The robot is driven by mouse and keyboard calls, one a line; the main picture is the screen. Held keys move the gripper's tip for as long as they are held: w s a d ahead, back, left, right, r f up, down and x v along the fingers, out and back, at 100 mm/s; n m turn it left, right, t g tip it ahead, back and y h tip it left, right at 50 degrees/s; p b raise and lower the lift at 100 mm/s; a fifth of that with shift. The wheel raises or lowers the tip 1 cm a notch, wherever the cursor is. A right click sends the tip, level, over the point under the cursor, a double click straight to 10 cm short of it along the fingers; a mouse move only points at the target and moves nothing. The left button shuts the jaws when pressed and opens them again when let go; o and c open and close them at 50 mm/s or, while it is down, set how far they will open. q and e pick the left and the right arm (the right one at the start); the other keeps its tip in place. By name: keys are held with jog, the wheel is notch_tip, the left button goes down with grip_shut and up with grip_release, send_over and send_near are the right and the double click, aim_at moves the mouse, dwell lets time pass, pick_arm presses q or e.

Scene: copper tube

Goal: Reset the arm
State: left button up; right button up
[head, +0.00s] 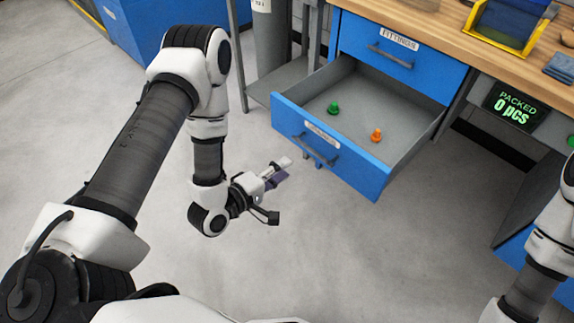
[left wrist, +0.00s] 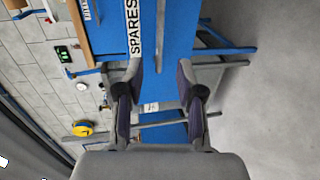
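My left gripper (head: 281,171) is in front of the open blue drawer (head: 362,178), near its handle (head: 318,152), and looks apart from it. In the left wrist view its two fingers (left wrist: 160,72) are spread with nothing between them. Beyond the fingertips is the blue drawer front with a "SPARES" label (left wrist: 133,28). My left arm comes in from the left, bent down at the elbow. Part of my right arm shows at the right edge; its gripper is out of view.
The drawer holds a green piece (head: 333,108) and an orange piece (head: 376,135). Above it is a shut "FITTINGS" drawer (head: 400,55) under a wooden worktop (head: 450,37). A "PACKED 0 pcs" display (head: 515,107) is at the right. The floor (head: 330,245) in front is clear.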

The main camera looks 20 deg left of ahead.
dwell(0.3)
pick_arm(q)
notch_tip(320, 180, up, 6)
jog(key=s+d+m+g+p, duration=0.1)
jog(key=s+d+g+p, duration=0.1)
jog(key=p, duration=0.6)
jog(key=s+a+f+m+g+y+p, duration=0.2)
jog(key=s+f+m+g, duration=0.2)
jog(key=s, duration=0.6)
jog(key=s+a+f+m+g+y+p, duration=0.2)
jog(key=s+f+m+g+y, duration=0.1)
jog(key=s+m+g, duration=0.5)
jog(key=shift+s+a+f+m+g, duration=0.35)
jog(key=shift+s+f, duration=0.3)
jog(key=shift+s, duration=0.4)
